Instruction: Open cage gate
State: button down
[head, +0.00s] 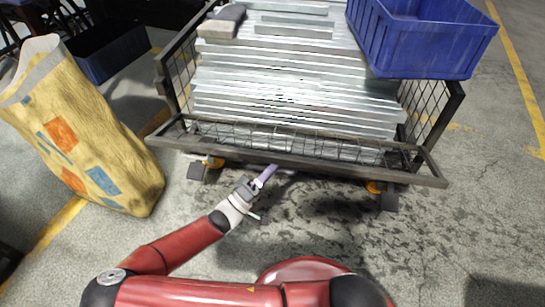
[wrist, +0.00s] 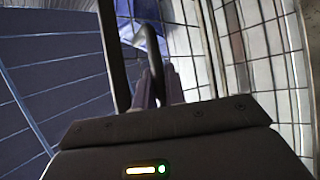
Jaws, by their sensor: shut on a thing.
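The cage gate (head: 299,156) is the dark-framed wire mesh panel at the front of the wheeled cage (head: 452,105). It leans outward, its near rail apart from the tops of the side panels and toward me. My gripper (head: 267,175) is at this near rail, a little left of its middle, coming from below. In the wrist view the fingers (wrist: 158,90) are close together around a dark bar (wrist: 154,45) of the gate. The exact contact is partly hidden by the fingers and the gripper body.
Galvanized brackets (head: 290,85) fill the cage, with a grey-brown block (head: 220,24) on top. A blue crate (head: 420,45) sits at its right. A yellow patterned sack (head: 85,130) and a dark bin (head: 110,50) stand left. The floor to the right is clear.

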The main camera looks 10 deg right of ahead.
jog(key=shift+w+d+f+b, duration=0.15)
jog(key=shift+f+b, duration=0.3)
jog(key=shift+f, duration=2.15)
jog(key=shift+w, duration=0.1)
jog(key=c, duration=1.5)
grip_release()
jog(key=shift+o, duration=0.2)
jog(key=shift+a+f, duration=0.1)
jog(key=shift+a, duration=0.1)
jog(key=v, duration=0.7)
jog(key=shift+s+a+f, duration=0.15)
jog(key=shift+s+a, duration=0.05)
